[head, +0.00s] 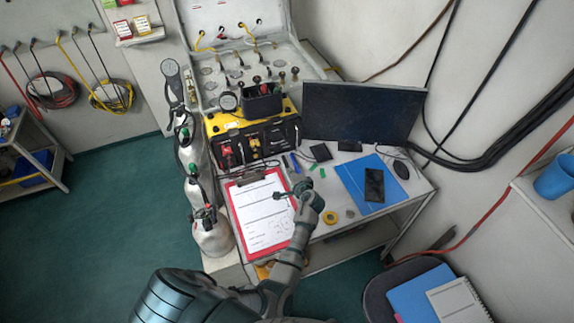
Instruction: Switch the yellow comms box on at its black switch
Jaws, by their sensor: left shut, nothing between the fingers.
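The yellow comms box (218,123) stands at the back left of the desk, below the open grey air panel. Its dark front (256,143) carries red and yellow parts, and a black bin (262,102) with things in it sits on top. The black switch is too small to tell apart. My left gripper (283,193) is shut and empty, over the right edge of the red clipboard (237,220), in front of the box and apart from it. My right gripper is not in view.
A monitor (361,112) stands right of the box. A blue folder (352,181) with a black phone (374,185), a yellow tape roll (330,218) and a mouse (401,170) lie on the desk. Several gas cylinders (212,236) stand along its left side.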

